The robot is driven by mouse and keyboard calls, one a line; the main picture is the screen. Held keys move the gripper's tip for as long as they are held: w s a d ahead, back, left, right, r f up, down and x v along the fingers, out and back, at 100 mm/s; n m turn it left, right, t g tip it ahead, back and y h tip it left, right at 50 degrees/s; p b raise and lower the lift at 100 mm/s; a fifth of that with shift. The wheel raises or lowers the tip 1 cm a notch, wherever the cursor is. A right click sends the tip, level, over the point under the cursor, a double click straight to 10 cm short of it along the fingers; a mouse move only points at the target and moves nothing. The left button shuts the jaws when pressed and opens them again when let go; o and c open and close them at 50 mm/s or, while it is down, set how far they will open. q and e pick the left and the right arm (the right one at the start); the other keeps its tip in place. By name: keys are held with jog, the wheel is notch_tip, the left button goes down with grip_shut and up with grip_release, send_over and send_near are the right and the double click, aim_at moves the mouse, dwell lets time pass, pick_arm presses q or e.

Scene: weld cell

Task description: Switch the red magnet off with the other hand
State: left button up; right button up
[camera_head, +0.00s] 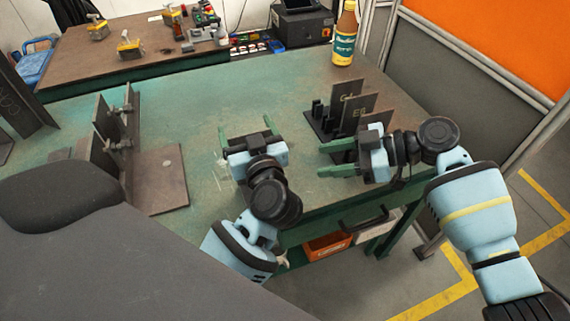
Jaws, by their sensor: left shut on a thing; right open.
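I cannot make out a red magnet in the head view. My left gripper (246,126) is over the green table (215,90), its green fingers pointing to the back of the table. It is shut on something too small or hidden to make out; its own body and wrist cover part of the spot. My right gripper (321,160) is to the right, near the table's front edge. Its green fingers point left toward the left gripper, and it is open with nothing visible between them.
Dark upright plates (356,108) with chalk marks stand in a rack behind my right gripper. A clamped steel angle (105,125) and a flat plate (160,178) are at the left. The table's middle is clear.

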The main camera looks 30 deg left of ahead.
jog(key=x, duration=1)
jog(key=shift+s+a+f, duration=0.1)
jog(key=shift+a, duration=0.1)
jog(key=c, duration=0.7)
